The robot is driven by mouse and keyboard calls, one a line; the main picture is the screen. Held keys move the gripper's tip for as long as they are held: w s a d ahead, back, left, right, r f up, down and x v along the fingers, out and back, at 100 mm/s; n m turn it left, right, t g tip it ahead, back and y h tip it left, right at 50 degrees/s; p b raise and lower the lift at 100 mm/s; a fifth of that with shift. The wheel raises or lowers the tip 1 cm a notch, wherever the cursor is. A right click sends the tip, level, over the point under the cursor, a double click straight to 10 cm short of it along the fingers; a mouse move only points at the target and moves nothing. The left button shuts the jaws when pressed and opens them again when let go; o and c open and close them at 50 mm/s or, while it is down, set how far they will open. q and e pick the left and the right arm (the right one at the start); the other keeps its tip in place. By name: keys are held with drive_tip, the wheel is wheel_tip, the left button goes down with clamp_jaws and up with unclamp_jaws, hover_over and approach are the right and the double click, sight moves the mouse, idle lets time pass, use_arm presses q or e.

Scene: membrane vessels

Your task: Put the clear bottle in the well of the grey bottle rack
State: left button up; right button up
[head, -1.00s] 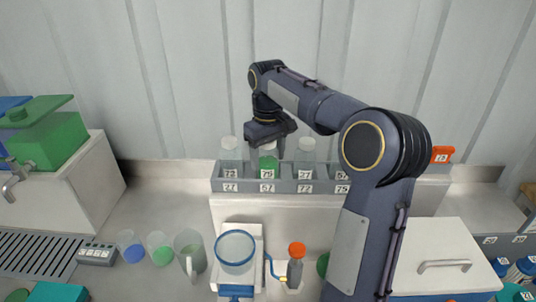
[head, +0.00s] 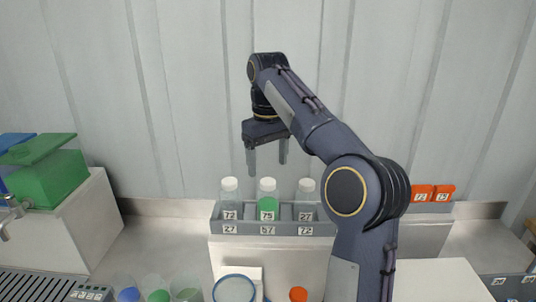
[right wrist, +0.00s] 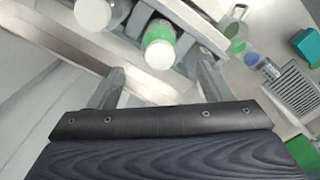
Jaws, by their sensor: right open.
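I cannot tell which is the task's bottle. My right gripper (head: 267,168) is open and empty, above the middle bottle and apart from it. In the right wrist view, the green-filled bottle (right wrist: 160,45) shows beyond the open fingers, cap towards me. My left gripper is not in view.
A green tank (head: 50,175) stands on a white box at the left. Cups and an orange-capped tube (head: 298,294) are at the front. Free room is above the rack.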

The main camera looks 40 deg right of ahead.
drive_tip(key=shift+r, duration=0.7)
drive_tip(key=shift+s+a, duration=0.15)
drive_tip(key=shift+s, duration=0.1)
drive_tip(key=s+a+f+t+y, duration=0.2)
drive_tip(key=s+a+f, duration=0.7)
drive_tip(key=s, duration=0.2)
drive_tip(key=s+a+f+m+t+y, duration=0.1)
drive_tip(key=s+a+f+t, duration=0.2)
drive_tip(key=s+a+f, duration=0.6)
drive_tip(key=s+f, duration=0.1)
drive_tip(key=s, duration=0.1)
drive_tip(key=shift+s+a+f+m+t+y, duration=0.2)
drive_tip(key=shift+s+m+t+y, duration=0.1)
drive_tip(key=shift+s+y, duration=0.1)
drive_tip(key=shift+s, duration=0.1)
